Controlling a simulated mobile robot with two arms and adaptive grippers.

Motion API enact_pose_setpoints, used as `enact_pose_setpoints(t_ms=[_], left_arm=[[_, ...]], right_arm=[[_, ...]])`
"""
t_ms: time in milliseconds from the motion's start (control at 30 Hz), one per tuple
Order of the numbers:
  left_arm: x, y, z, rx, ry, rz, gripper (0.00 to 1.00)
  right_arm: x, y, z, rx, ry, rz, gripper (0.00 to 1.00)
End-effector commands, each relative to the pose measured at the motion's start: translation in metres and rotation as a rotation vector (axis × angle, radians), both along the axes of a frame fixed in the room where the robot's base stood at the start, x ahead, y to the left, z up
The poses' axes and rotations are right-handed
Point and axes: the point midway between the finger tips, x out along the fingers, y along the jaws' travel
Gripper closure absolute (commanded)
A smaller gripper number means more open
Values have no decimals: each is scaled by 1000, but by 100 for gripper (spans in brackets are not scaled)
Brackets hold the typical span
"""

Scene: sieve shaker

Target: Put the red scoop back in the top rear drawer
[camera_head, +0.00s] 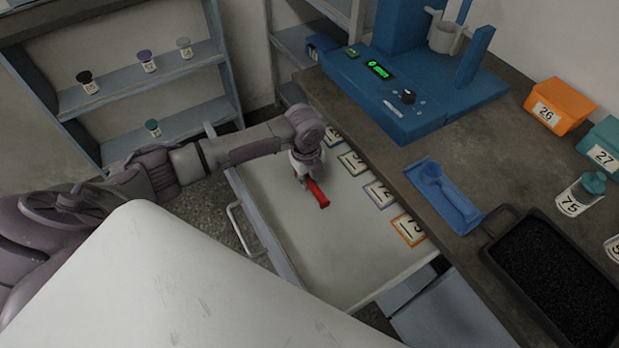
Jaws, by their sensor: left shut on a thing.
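The red scoop (318,195) is in the head view, above or on the white bottom of an open drawer (310,245). I cannot tell whether it touches the drawer bottom. My left gripper (304,177) comes in from the left, points down and is shut on the scoop. The gripper's fingers partly hide one end of it. My right gripper is not in view.
Numbered cards lie along the drawer's right side, one orange-edged (409,229). On the dark bench stand a blue shaker (420,100), a blue scoop on a tray (443,196) and a black tray (490,254). Small jars stand on the left shelves (130,82).

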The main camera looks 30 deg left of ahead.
Motion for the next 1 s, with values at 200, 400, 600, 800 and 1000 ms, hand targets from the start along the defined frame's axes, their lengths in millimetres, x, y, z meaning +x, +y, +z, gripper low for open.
enact_pose_setpoints(t_ms=[200, 400, 600, 800, 1000], left_arm=[[0, 0, 0, 0, -1, 0, 100], [0, 0, -2, 0, -1, 0, 61], [0, 0, -2, 0, -1, 0, 52], [1, 0, 1, 0, -2, 0, 52], [0, 1, 31, 0, -6, -1, 52]], right_arm=[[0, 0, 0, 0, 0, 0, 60], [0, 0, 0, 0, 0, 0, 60], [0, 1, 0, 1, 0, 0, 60], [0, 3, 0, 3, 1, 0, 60], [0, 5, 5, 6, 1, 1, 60]])
